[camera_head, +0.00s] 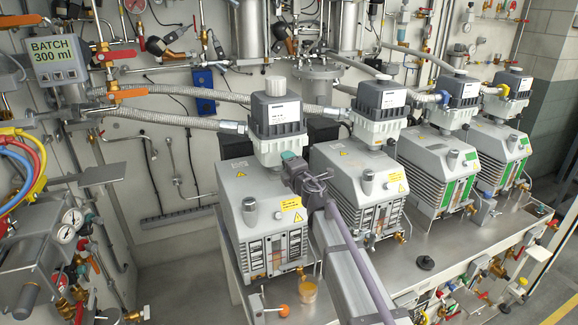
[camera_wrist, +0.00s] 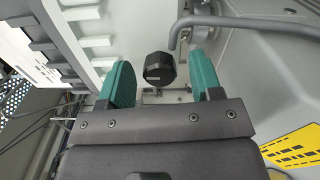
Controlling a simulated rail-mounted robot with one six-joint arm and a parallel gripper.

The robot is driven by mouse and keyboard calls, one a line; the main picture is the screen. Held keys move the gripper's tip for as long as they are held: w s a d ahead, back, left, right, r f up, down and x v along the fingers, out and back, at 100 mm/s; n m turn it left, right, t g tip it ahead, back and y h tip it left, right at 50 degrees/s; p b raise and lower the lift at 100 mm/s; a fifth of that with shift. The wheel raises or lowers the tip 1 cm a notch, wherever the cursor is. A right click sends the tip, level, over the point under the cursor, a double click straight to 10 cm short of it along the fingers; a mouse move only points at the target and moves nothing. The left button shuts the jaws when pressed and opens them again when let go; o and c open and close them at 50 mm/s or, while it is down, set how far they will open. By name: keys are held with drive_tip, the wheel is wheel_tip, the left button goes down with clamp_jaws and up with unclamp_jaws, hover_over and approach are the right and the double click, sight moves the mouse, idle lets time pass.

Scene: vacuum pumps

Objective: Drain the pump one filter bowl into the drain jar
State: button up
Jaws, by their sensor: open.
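Pump one appears to be the leftmost grey pump (camera_head: 262,205), carrying a filter unit with a dark top (camera_head: 277,108) and a pale bowl (camera_head: 272,152) beneath it. My gripper (camera_head: 290,158) is close to the bowl's lower right side, above the pump housing. In the wrist view, its two teal fingers (camera_wrist: 160,82) are apart, with a black faceted knob (camera_wrist: 160,68) showing in the gap. I cannot tell whether the fingers touch it. A small jar with amber contents (camera_head: 307,290), likely the drain jar, stands at the pump's front, below a brass tap (camera_head: 301,270).
More pumps with similar filter units, such as one beside it (camera_head: 362,185), stand to the right. A grey braided hose (camera_head: 180,122) runs to the first filter unit. A display reads "BATCH 300 ml" (camera_head: 57,58). An orange-knobbed lever (camera_head: 283,310) is left of the jar.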

drive_tip(key=shift+v, duration=0.95)
drive_tip(key=shift+s, duration=0.1)
drive_tip(key=v, duration=0.5)
drive_tip(key=shift+s+d, duration=0.25)
drive_tip(key=shift+s, duration=0.1)
